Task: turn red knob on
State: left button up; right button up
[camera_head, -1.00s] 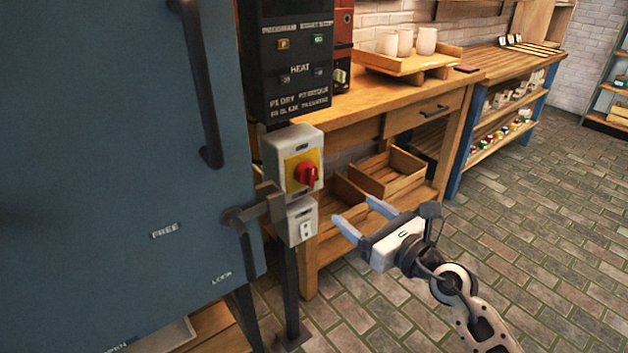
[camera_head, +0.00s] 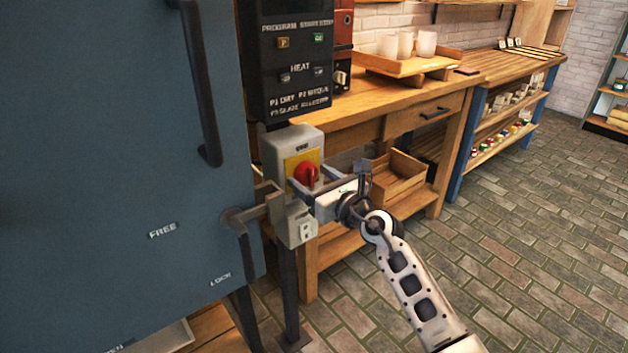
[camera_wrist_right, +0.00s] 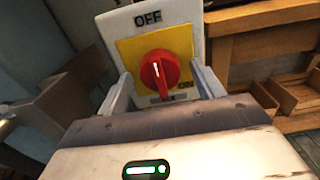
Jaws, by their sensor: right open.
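The red knob (camera_head: 306,174) sits on a yellow plate on the grey switch box (camera_head: 276,150) beside the blue kiln-like cabinet. In the right wrist view the knob (camera_wrist_right: 160,74) has a white mark near upright, with "OFF" printed above it and "ON" at lower right. My right gripper (camera_head: 312,182) is at the box, open, its two fingers on either side of the knob. The right wrist view shows the fingers (camera_wrist_right: 160,90) left and right of the knob, with gaps visible. Whether they touch the box is unclear. My left gripper is out of view.
A black control panel (camera_head: 298,55) hangs above the box. A dark latch handle (camera_head: 240,215) and a smaller grey box (camera_head: 297,224) are close by. A wooden workbench (camera_head: 390,100) with cups and bins stands behind. Brick floor lies open at right.

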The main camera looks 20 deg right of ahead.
jog(key=c, duration=1)
